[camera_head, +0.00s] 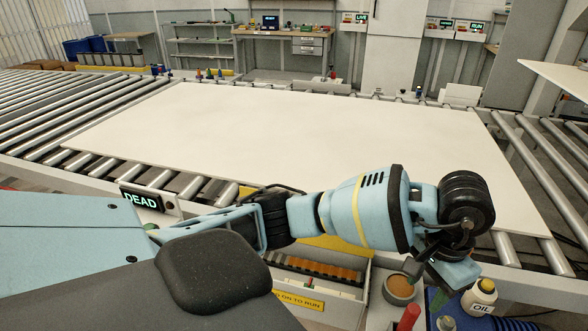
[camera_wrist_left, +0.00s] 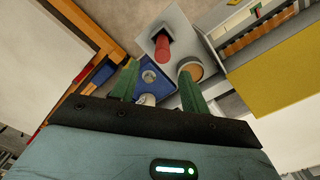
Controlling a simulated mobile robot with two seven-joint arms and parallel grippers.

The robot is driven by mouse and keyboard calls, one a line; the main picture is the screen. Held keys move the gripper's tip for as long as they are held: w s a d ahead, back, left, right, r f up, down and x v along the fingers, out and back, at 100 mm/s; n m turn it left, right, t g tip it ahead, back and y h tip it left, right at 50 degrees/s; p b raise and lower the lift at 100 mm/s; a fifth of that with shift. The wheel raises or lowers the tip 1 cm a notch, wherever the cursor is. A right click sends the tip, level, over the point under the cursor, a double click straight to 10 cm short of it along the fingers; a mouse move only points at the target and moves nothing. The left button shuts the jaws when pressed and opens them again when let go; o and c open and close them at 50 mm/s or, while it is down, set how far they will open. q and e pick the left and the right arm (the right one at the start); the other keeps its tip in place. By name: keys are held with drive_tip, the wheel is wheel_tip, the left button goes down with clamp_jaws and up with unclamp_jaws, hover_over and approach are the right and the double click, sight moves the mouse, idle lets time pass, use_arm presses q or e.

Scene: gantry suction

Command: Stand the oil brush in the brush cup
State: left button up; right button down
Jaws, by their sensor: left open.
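My left gripper (camera_wrist_left: 158,82) is open, its two green fingers spread with nothing between them. In the head view the left gripper (camera_head: 432,268) hangs at the arm's end, above the front right corner of the bench. A round cup with a tan inside (camera_head: 400,288) stands just left of it; this cup (camera_wrist_left: 190,70) shows beyond the right finger in the wrist view. A red upright handle (camera_head: 408,318) stands nearer; the red handle (camera_wrist_left: 163,48) is on a grey plate in the wrist view. I cannot tell whether it is the oil brush. My right gripper is out of view.
A white bottle marked OIL (camera_head: 480,296) with a yellow cap stands right of the cup. A large pale board (camera_head: 290,135) covers the rollers behind. A bin of orange parts (camera_head: 315,268) is left.

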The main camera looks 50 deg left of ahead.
use_arm(q)
drive_tip(key=s+d+f+n+g+h, duration=0.3)
drive_tip(key=s+d+f+h, duration=0.15)
drive_tip(key=s+d, duration=0.3)
drive_tip(key=s+d+r+n+g+h, duration=0.1)
drive_tip(key=s+d+r+n+h, duration=0.15)
drive_tip(key=d+n+h, duration=0.3)
drive_tip(key=s+d+r+n+g+h, duration=0.1)
drive_tip(key=s+d+n+h, duration=0.25)
drive_tip(key=n+h, duration=0.25)
drive_tip(key=w+a+f+m+t+y, duration=0.2)
drive_tip(key=a+f+m+t+y, duration=0.35)
drive_tip(key=m+t, duration=0.7)
drive_tip(key=w+a+f+m+t+y, duration=0.15)
drive_tip(key=a+f+m+t, duration=0.65)
drive_tip(key=m, duration=0.8)
drive_tip(key=s+a+f+n+g+y, duration=0.3)
drive_tip(key=s+a+f+n, duration=0.2)
drive_tip(key=s+f+n, duration=0.3)
drive_tip(key=s+a+f+n+g+y, duration=0.4)
drive_tip(key=s+f+n, duration=0.4)
drive_tip(key=s, duration=0.4)
drive_tip(key=shift+a+f, duration=0.2)
drive_tip(key=shift+a, duration=0.2)
drive_tip(key=shift+c, duration=1.1)
